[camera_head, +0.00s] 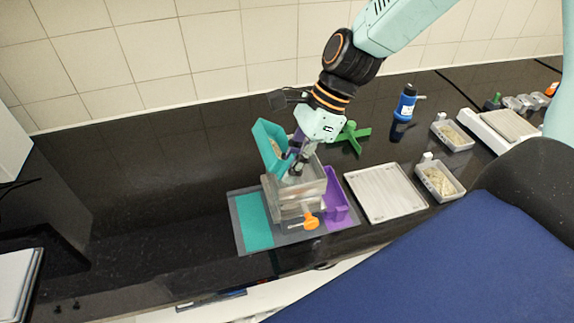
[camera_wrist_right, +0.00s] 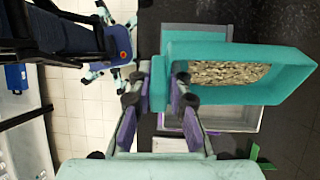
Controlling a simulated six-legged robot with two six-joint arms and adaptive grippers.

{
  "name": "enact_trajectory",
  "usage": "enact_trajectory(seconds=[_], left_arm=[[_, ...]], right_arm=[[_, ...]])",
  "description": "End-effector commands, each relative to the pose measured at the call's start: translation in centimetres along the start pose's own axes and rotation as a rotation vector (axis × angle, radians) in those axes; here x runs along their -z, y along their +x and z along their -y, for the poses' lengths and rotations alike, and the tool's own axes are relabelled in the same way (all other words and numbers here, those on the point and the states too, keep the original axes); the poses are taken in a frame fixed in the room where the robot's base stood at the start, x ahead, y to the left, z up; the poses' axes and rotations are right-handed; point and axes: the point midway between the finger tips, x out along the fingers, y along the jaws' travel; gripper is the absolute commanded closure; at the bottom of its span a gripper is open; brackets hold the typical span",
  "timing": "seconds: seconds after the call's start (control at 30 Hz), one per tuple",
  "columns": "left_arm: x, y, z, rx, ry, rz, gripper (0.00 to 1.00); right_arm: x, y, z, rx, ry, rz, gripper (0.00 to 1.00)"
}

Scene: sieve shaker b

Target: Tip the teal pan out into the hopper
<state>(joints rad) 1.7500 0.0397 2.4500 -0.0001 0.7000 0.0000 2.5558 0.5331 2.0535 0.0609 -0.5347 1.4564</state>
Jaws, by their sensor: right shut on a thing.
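The teal pan (camera_head: 267,147) is raised and steeply tilted above the grey translucent box (camera_head: 296,196) that looks like the hopper. My right gripper (camera_head: 295,162) is shut on the pan's right side in the head view. In the right wrist view, my right gripper (camera_wrist_right: 180,88) has its purple fingers closed on the teal pan's (camera_wrist_right: 295,75) end tab. Beige grains (camera_wrist_right: 228,74) lie inside the pan. The hopper's grey rim (camera_wrist_right: 245,120) shows beneath it, and the pan hides part of its opening. My left gripper is in neither view.
The hopper stands on a grey base between a teal pad (camera_head: 254,221) and a purple tray (camera_head: 336,202). An orange knob (camera_head: 305,221) sticks out in front. A white ribbed plate (camera_head: 385,192), grain trays (camera_head: 440,181) and a blue bottle (camera_head: 405,104) are to the right.

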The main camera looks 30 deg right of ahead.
Motion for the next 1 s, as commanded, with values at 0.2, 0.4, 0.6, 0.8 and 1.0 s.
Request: enact_trajectory(seconds=[0.2, 0.4, 0.6, 0.8, 1.0], left_arm=[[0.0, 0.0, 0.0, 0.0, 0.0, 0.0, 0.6], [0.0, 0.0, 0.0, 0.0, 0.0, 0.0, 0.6], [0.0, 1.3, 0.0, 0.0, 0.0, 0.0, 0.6], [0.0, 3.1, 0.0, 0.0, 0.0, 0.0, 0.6], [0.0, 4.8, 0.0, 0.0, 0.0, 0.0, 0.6]], right_arm=[[0.3, -0.4, 0.1, -0.015, 0.004, 0.144, 1.0], [0.6, -0.9, 0.1, -0.031, 0.003, 0.289, 1.0], [1.2, -1.3, 0.2, -0.049, -0.002, 0.466, 1.0], [1.6, -1.6, 0.2, -0.062, -0.004, 0.559, 1.0], [2.2, -2.2, 0.2, -0.086, -0.008, 0.75, 1.0]])
